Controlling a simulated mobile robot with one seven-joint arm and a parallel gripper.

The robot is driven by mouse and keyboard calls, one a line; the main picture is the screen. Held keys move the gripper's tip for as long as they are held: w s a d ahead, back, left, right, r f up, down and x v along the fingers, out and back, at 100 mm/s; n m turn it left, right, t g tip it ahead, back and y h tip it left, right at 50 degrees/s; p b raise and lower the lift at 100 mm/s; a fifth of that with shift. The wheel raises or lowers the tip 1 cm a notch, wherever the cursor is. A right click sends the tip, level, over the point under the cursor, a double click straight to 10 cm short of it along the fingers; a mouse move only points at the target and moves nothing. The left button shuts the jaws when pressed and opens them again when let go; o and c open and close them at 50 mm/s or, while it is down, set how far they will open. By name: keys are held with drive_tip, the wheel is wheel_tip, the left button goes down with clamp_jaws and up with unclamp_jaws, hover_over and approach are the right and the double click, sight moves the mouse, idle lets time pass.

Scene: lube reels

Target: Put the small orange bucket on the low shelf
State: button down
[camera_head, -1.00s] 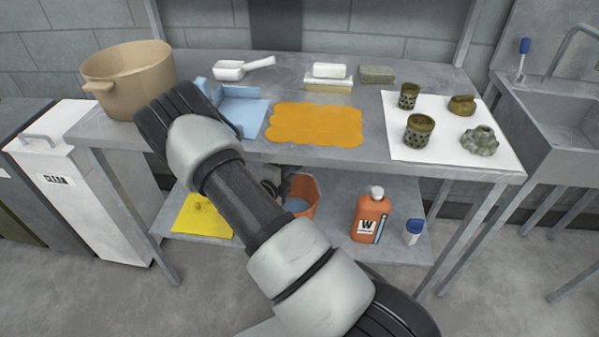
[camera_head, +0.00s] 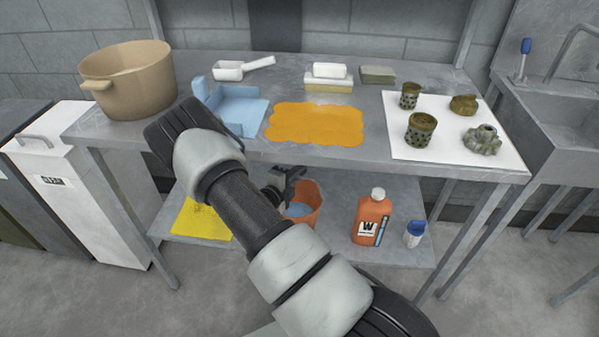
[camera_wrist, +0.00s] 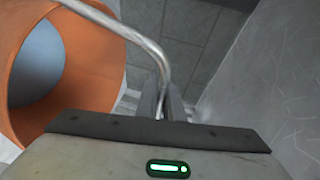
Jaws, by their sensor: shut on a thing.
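The small orange bucket (camera_head: 314,207) is at the low shelf (camera_head: 340,222), under the table, with a bluish inside. Its lower left part is hidden behind my arm, and I cannot tell whether its base touches the shelf. In the wrist view the bucket (camera_wrist: 92,70) is at the left, its opening partly in view. Its metal wire handle (camera_wrist: 135,38) runs to my gripper. My gripper (camera_wrist: 168,108) is shut on this handle. In the head view my gripper (camera_head: 290,183) is at the bucket's upper left, beneath the tabletop edge.
The low shelf also holds a yellow cloth (camera_head: 203,220), an orange bottle (camera_head: 372,218) and a small blue-capped bottle (camera_head: 414,234). The tabletop (camera_head: 225,148) lies above, with a large tan pot (camera_head: 130,82). Free shelf shows between bucket and orange bottle.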

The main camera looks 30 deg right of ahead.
drive_tip(key=c, duration=2.3)
unclamp_jaws()
drive_tip(key=shift+f, duration=0.1)
drive_tip(key=o, duration=0.4)
drive_tip(key=p+v, duration=0.2)
drive_tip(key=v, duration=1)
drive_tip(key=shift+a, duration=0.1)
